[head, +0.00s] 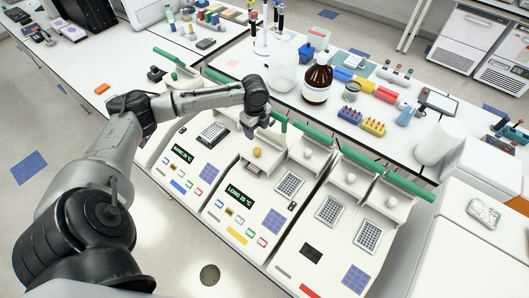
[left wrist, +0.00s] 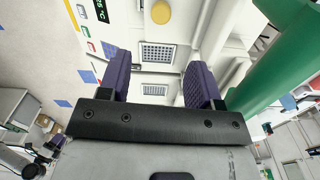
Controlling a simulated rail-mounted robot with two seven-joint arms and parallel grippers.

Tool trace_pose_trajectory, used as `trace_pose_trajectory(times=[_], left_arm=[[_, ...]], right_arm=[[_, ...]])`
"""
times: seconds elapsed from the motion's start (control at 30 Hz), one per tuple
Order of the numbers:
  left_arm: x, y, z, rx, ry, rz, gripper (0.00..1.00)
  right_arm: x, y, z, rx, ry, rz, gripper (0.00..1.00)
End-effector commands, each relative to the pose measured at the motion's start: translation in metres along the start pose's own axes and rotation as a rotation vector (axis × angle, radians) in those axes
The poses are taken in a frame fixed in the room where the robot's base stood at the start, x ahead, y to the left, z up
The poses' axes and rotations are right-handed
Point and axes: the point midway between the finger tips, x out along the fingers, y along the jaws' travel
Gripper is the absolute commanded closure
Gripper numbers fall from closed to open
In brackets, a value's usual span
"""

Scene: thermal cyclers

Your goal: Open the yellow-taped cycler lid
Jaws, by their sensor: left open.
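The yellow-taped cycler is the middle white unit, with a yellow strip (head: 236,235) on its front and a lit display (head: 240,195). A yellowish round knob (head: 257,152) sits on its left lid section; a yellow knob also shows at the top of the left wrist view (left wrist: 161,12). A green lid bar (head: 278,117) runs along the back, and a large green bar (left wrist: 285,62) fills the right of the left wrist view. My left gripper (head: 249,132) is open and empty, above the back of the cycler near the green bar. Its purple fingers (left wrist: 160,82) are apart. My right gripper is out of view.
A blue-taped cycler (head: 178,187) stands to the left and a red-taped one (head: 311,291) to the right. Behind them, the bench holds a brown bottle (head: 317,82), coloured racks (head: 374,127) and a white cylinder (head: 440,140).

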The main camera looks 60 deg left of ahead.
Motion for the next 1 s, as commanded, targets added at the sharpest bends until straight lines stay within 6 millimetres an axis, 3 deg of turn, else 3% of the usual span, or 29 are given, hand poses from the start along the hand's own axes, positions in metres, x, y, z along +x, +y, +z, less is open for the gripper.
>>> trace_pose_trajectory(times=[0.2,0.37,0.8,1.0], left_arm=[[0.002,0.000,0.000,0.143,-0.001,-0.003,0.42],[0.016,0.000,-0.001,0.161,0.000,-0.001,0.42],[0.095,-0.001,-0.001,0.157,-0.001,-0.001,0.42],[0.121,-0.001,-0.001,0.157,-0.001,-0.003,0.42]], right_arm=[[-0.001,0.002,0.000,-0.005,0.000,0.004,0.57],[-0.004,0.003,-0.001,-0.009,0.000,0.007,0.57],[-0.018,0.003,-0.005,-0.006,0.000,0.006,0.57],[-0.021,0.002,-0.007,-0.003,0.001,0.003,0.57]])
